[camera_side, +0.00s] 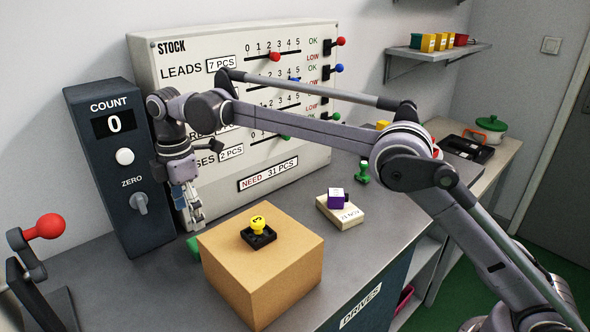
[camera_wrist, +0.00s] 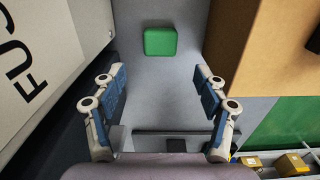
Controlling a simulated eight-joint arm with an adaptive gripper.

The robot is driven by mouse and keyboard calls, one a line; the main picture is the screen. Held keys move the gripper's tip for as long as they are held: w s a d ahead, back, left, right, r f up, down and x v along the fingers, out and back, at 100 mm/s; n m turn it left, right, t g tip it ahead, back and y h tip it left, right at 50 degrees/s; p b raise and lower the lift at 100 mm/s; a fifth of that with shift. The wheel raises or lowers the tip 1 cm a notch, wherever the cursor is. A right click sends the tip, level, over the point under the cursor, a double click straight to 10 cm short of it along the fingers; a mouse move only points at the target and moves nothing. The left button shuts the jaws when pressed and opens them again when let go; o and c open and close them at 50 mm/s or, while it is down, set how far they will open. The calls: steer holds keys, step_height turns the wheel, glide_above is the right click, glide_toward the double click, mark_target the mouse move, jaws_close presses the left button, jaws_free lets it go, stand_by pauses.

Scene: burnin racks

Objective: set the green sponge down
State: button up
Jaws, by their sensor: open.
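The green sponge (camera_wrist: 160,41) is a small block with rounded corners. In the wrist view it lies on the grey bench top, beyond my fingertips and clear of both of them. In the side view a green edge of it (camera_side: 193,246) shows beside the cardboard box, with the rest hidden. My gripper (camera_side: 196,217) points down above that spot in the side view. In the wrist view my gripper (camera_wrist: 159,76) has its two blue-padded fingers spread wide, with nothing between them.
The stock board (camera_side: 235,110) and count box (camera_side: 117,165) stand behind and to the left. A red-knobbed lever (camera_side: 46,227) is at the far left. A pale block (camera_side: 340,212) bears a purple piece.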

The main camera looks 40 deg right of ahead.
steer(key=s+d+r+m+t, duration=0.2)
steer(key=s+d+r+m, duration=0.25)
steer(key=d, duration=0.35)
steer(key=s+d+r+m+t, duration=0.1)
steer(key=s+d+r+m, duration=0.35)
steer(key=d, duration=0.25)
steer(key=s+d+f+m+t, duration=0.2)
steer(key=s+d+f+m, duration=0.2)
steer(key=s, duration=0.5)
steer(key=s+d+f+m+t, duration=0.2)
steer(key=s+d+f+m, duration=0.3)
steer(key=s, duration=0.4)
steer(key=shift+s+d+f, duration=0.15)
steer(key=shift+d+f, duration=0.6)
steer(key=shift+d, duration=0.25)
